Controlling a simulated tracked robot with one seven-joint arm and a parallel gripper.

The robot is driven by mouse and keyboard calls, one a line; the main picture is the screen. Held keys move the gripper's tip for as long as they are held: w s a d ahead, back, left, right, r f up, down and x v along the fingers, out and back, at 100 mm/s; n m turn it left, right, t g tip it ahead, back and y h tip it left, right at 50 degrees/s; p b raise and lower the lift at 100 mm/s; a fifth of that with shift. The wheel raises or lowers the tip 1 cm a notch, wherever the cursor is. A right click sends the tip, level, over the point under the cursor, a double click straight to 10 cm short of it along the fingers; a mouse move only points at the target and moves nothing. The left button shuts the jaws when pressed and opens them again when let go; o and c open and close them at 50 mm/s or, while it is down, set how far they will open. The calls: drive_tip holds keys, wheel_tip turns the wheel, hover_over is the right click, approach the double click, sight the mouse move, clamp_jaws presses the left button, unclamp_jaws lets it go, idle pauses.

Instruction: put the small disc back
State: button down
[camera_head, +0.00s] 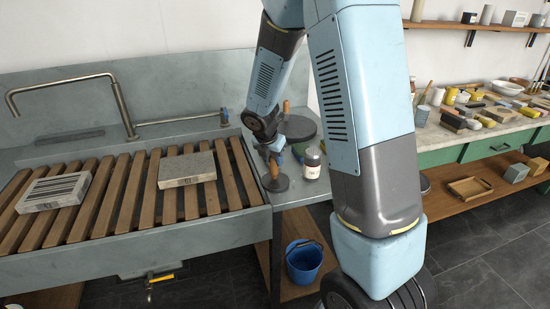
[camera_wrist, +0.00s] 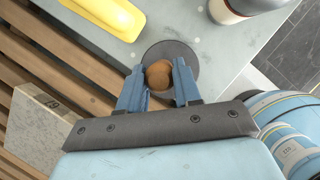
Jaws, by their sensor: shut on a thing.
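The small disc is dark grey and round, with a brown wooden knob on top. In the head view the disc (camera_head: 275,184) lies at the grey counter's edge, just right of the slatted rack. In the wrist view the disc (camera_wrist: 184,55) shows behind my fingers, with its knob (camera_wrist: 159,75) between them. My gripper (camera_wrist: 159,69) is shut on the knob from above; it also shows in the head view (camera_head: 271,158). The disc looks level; I cannot tell whether it touches the counter. A larger dark disc (camera_head: 301,128) with its own knob lies behind, partly hidden by my arm.
A yellow object (camera_wrist: 112,14) lies nearby in the wrist view. Stone slabs (camera_head: 187,170) rest on the wooden rack (camera_head: 123,190). A blue bucket (camera_head: 304,262) stands below; a cluttered bench is at right.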

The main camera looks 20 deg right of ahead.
drive_tip(key=c, duration=0.8)
unclamp_jaws()
drive_tip(key=v, duration=1.2)
drive_tip(key=s+d+r+m+y, duration=0.1)
drive_tip(key=s+r+m, duration=0.3)
drive_tip(key=s+m, duration=0.4)
drive_tip(key=s+d+r+m+t+y, duration=0.1)
drive_tip(key=s+r+m, duration=0.4)
drive_tip(key=s+m, duration=0.4)
drive_tip(key=s+d+r+m+t+y, duration=0.1)
drive_tip(key=s+r+m, duration=0.4)
drive_tip(key=s+m, duration=0.4)
drive_tip(key=shift+d+m, duration=0.4)
drive_tip(key=shift+m, duration=0.1)
